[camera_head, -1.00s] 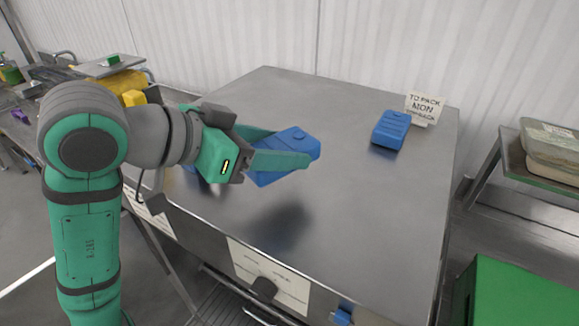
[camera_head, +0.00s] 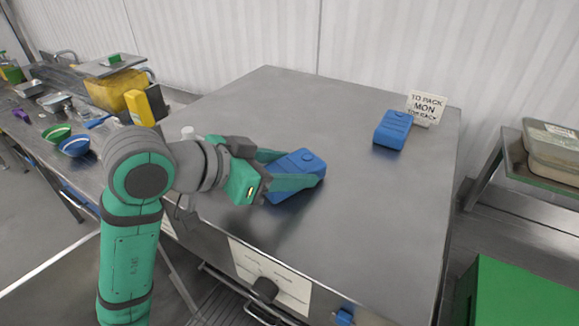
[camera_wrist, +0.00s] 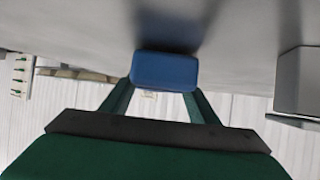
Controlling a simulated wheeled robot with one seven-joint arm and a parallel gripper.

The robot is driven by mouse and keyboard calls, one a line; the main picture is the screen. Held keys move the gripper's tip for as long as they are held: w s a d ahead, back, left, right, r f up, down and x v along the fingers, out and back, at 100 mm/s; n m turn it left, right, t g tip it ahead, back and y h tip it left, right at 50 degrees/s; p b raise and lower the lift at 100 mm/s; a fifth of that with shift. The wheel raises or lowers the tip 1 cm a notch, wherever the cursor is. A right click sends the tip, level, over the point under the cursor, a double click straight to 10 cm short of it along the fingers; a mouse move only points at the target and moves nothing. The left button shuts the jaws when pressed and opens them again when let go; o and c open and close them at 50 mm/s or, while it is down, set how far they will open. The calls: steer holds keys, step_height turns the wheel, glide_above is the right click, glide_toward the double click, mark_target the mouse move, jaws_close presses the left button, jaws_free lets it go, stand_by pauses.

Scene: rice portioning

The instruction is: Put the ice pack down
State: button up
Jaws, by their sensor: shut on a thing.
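My gripper (camera_head: 292,183) is shut on a blue ice pack (camera_head: 297,163) in the head view, with a finger along each side of it. The held pack is low over the steel worktop (camera_head: 338,226), near its left front part; I cannot tell whether it touches the surface. The same pack shows between the fingers in the wrist view (camera_wrist: 166,71), close to the grey surface. A second blue ice pack (camera_head: 393,129) lies at the back right of the worktop.
A white sign (camera_head: 425,108) reading "TO PACK MON" stands behind the second pack. At the left, another counter holds a blue bowl (camera_head: 75,146) and a yellow container (camera_head: 118,90). A green box (camera_head: 518,293) is at the lower right. The worktop's middle is clear.

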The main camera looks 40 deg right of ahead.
steer(key=shift+f, duration=0.1)
steer(key=o, duration=1.3)
steer(key=v, duration=1.2)
